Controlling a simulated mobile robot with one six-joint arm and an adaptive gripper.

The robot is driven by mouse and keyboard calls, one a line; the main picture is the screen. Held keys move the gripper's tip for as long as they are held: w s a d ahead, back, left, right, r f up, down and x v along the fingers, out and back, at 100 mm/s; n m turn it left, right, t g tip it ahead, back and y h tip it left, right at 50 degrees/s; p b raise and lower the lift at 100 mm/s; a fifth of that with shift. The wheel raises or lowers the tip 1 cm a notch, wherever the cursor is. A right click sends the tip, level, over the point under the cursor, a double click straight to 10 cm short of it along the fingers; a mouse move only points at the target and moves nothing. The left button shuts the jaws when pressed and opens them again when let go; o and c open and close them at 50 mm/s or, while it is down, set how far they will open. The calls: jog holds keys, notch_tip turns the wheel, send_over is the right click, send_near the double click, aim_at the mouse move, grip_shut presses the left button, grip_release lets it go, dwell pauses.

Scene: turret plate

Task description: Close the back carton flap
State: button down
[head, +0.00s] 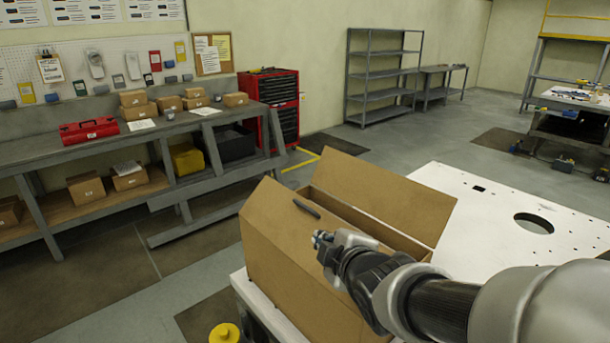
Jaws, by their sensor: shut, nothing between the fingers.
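An open brown carton (285,262) stands in the centre of the head view. Its far right flap (385,192) stands up and leans outward, away from the opening. A broad panel on its left side (275,205) slopes over the top, and a narrow gap shows between the two. My gripper (320,240) is shut and empty, at the end of my arm reaching in from the lower right. It appears in front of the carton's top, left of the standing flap. Whether it touches cardboard I cannot tell. A dark bar shows on the sloping panel; its nature is unclear.
A white plate (470,195) with a round hole lies right of the carton. A yellow-topped object (224,333) stands at the bottom left. A workbench (80,148) with small boxes and a red tool cabinet (283,105) line the left. Floor is clear behind the carton.

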jog(key=s+a+r+n+t+y+b, duration=0.1)
jog(key=s+a+r+n+t+y, duration=0.15)
jog(key=a+n+y, duration=0.2)
send_over(300, 238)
jog(key=a, duration=0.1)
jog(key=shift+s+a+f+m, duration=0.15)
jog(key=shift+s+f, duration=0.1)
jog(key=shift+f, duration=0.25)
jog(key=shift+s+d+f+m, duration=0.1)
jog(key=shift+s+f, duration=0.1)
jog(key=shift+f, duration=0.3)
jog(key=shift+w+f, duration=0.1)
jog(key=shift+w, duration=0.15)
jog(key=shift+d, duration=0.3)
jog(key=shift+w+d+f+m, duration=0.1)
jog(key=shift+w+d+m, duration=0.15)
jog(key=shift+m, duration=0.05)
